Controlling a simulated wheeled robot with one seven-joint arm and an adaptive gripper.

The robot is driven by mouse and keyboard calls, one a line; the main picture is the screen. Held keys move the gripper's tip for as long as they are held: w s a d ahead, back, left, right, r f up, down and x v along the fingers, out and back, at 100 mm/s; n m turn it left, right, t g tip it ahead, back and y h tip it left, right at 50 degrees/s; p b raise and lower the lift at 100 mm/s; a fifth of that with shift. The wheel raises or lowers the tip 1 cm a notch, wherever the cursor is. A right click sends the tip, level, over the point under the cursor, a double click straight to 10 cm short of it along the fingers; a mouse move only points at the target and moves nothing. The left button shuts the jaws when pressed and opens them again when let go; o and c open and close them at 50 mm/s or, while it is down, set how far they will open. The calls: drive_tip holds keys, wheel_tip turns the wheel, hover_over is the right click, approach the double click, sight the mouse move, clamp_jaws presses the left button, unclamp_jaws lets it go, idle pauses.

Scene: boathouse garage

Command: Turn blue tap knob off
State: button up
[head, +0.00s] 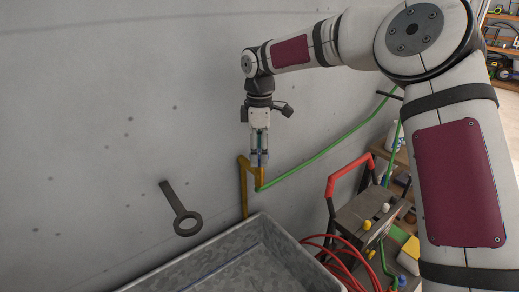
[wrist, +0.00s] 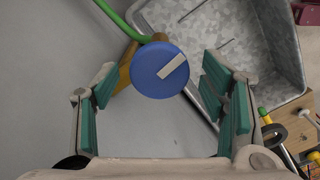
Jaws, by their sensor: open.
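The blue tap knob (wrist: 160,70) is a round disc with a pale bar across its face, seen from above in the wrist view. It sits on a yellow-brown tap pipe (wrist: 125,72), which also shows against the wall in the head view (head: 244,188). My gripper (head: 259,162) points down over the tap in the head view. In the wrist view its green-padded fingers (wrist: 165,100) are open, one on each side of the knob, with gaps between. In the head view the knob is mostly hidden by the fingers.
A green hose (head: 315,157) runs from the tap up to the right. A grey metal trough (head: 262,240) stands below. A dark ring-ended bar (head: 180,209) is on the wall at left. A red-handled machine (head: 352,205) and red hoses are at right.

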sight(259, 153)
drive_tip(key=shift+c, duration=0.2)
drive_tip(key=c, duration=1.1)
drive_tip(key=shift+m+b, duration=0.35)
drive_tip(key=shift+m, duration=0.45)
drive_tip(key=o, duration=1.1)
drive_tip(key=shift+o, duration=0.2)
wheel_tip(259, 153, up, 12)
